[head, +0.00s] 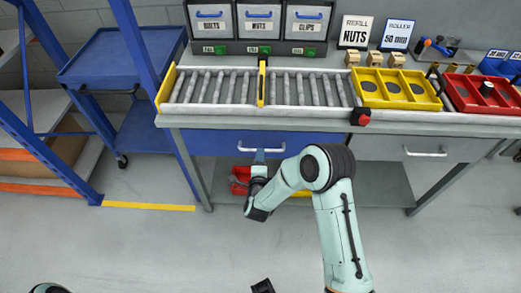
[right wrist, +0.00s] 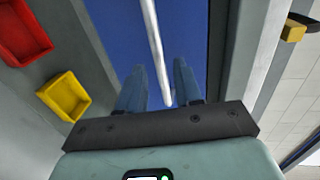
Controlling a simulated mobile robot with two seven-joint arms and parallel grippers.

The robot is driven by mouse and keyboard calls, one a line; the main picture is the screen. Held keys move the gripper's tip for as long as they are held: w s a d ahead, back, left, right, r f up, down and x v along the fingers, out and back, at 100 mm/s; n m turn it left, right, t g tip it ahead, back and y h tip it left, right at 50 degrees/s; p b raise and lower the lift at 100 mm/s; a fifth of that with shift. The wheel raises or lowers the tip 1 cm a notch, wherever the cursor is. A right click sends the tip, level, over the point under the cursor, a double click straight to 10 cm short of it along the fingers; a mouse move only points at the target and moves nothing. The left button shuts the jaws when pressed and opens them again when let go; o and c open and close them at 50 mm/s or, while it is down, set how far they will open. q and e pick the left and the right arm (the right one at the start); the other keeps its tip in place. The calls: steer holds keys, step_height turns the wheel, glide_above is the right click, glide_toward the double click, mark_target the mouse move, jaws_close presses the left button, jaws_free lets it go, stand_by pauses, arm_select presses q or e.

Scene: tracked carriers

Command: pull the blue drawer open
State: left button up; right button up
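The blue drawer (head: 218,142) is under the left part of the bench, below the roller conveyor. Its front looks flush with the bench, so it appears shut. Its pale bar handle (head: 279,150) is partly hidden by my right gripper (head: 260,158). In the right wrist view the blue front (right wrist: 183,30) fills the middle and the handle bar (right wrist: 155,40) runs between the two fingers of the right gripper (right wrist: 159,85). The fingers are open, one on each side of the bar, with a visible gap to it. My left gripper does not show clearly in either view.
A grey drawer (head: 380,149) is to the right of the blue one. A red bin (right wrist: 22,30) and a yellow bin (right wrist: 65,95) are below the bench. A blue cart (head: 120,55) stands at the left. The floor in front is clear.

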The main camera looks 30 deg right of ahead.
steer(key=shift+x, duration=2.4)
steer(key=shift+a, duration=0.1)
jaws_close()
steer(key=shift+a+f, duration=0.1)
